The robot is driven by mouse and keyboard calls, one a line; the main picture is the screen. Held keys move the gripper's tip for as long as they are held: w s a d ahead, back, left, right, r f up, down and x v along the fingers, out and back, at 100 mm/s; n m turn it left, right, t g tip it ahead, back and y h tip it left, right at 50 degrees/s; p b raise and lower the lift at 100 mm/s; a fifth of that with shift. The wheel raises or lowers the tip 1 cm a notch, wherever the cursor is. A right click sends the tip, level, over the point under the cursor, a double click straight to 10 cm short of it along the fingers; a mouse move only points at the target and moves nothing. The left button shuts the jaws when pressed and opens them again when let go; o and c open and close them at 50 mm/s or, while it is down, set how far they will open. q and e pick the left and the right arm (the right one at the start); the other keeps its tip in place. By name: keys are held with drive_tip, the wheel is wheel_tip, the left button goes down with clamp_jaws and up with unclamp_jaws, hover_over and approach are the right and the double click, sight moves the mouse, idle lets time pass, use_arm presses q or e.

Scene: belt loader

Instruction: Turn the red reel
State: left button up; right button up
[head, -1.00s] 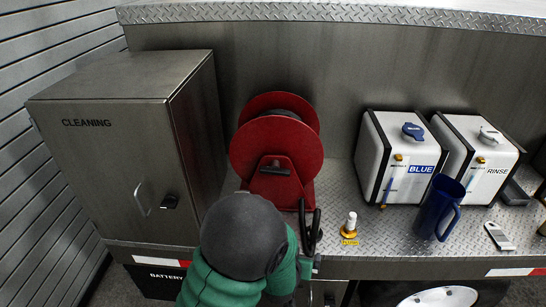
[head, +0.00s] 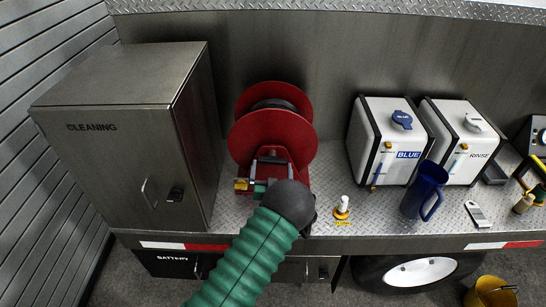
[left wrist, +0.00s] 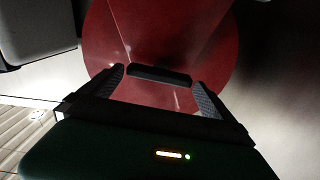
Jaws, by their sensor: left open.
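The red reel (head: 262,132) stands on the metal deck beside the cleaning cabinet, and its red face fills much of the left wrist view (left wrist: 165,45). A dark handle bar (left wrist: 158,75) shows against the reel's face. My left gripper (head: 270,172) is at the lower front of the reel, its green body partly hidden by my dark wrist. In the left wrist view its two fingers (left wrist: 158,90) are apart, one on each side of the handle bar. I cannot tell whether they touch it. My right gripper is not in view.
The cleaning cabinet (head: 125,140) stands close on the left. To the right are a small white-topped fitting (head: 342,206), a blue jug (head: 424,190), the BLUE tank (head: 390,140) and the RINSE tank (head: 460,140). A yellow bucket (head: 490,292) is below the deck.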

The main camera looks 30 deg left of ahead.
sight(273, 163)
use_arm(q)
drive_tip(key=x, duration=0.3)
drive_tip(key=shift+s+a+p, duration=0.1)
drive_tip(key=shift+a+p, duration=0.2)
drive_tip(key=shift+w+a, duration=0.1)
drive_tip(key=shift+w, duration=0.15)
drive_tip(key=shift+w+d, duration=0.2)
drive_tip(key=shift+d, duration=0.3)
drive_tip(key=shift+c, duration=1)
drive_tip(key=shift+s+a, duration=0.15)
drive_tip(key=shift+a, duration=0.15)
drive_tip(key=c, duration=0.7)
drive_tip(key=shift+d, duration=0.15)
drive_tip(key=c, duration=0.7)
drive_tip(key=shift+f, duration=0.1)
drive_tip(key=shift+c, duration=0.5)
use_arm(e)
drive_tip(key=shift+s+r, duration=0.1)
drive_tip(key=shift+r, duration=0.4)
